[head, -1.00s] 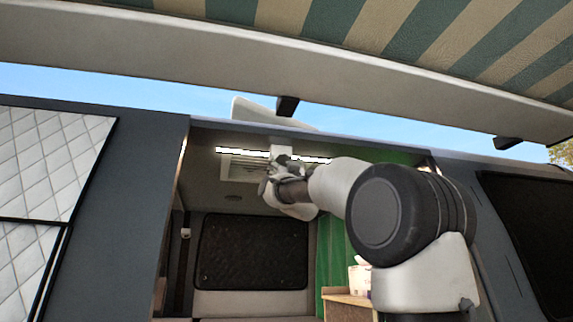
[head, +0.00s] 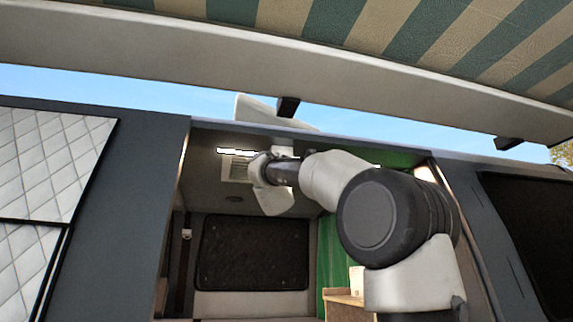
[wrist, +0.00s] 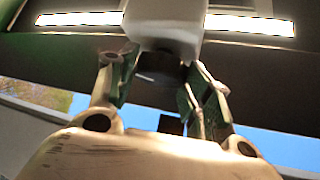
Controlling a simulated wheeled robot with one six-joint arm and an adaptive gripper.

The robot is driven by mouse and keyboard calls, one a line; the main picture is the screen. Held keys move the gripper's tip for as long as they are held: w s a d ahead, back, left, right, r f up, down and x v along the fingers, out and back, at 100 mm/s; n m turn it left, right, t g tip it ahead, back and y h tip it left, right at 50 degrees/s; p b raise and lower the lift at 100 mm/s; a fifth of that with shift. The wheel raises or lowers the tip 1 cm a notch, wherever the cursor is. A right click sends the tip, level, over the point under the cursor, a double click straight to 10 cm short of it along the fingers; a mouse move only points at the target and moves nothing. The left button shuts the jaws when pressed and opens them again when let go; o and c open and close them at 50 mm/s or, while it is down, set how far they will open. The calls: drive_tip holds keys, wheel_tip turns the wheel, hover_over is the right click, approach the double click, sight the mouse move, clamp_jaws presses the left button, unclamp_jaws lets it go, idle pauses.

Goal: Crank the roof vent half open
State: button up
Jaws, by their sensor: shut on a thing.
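The roof vent's pale lid (head: 256,108) stands tilted up above the van's roof edge in the head view. Its slatted inner frame (head: 237,169) shows in the ceiling beside a light strip. A pale crank housing (head: 283,149) hangs from the ceiling; it also shows at the top of the wrist view (wrist: 165,25). Below it, my gripper (wrist: 160,74) is shut on a dark crank knob (wrist: 162,66), with one finger on each side. The lower part of the knob is in shadow. In the head view my wrist and arm hide most of the gripper.
The van's side opening has a roof edge above and a dark left door post (head: 176,220). A striped awning (head: 400,30) spans overhead. A green curtain (head: 330,250) and a wooden cabinet (head: 343,297) stand inside at the right.

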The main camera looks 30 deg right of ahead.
drive_tip(key=shift+r+m+g+h, duration=0.1)
drive_tip(key=shift+m+g+h, duration=0.5)
drive_tip(key=shift+m+g, duration=0.3)
drive_tip(key=o, duration=1)
drive_tip(key=shift+t, duration=0.3)
drive_tip(key=shift+o, duration=0.2)
drive_tip(key=v, duration=1.2)
drive_tip(key=shift+s, duration=0.2)
drive_tip(key=shift+a+r, duration=0.15)
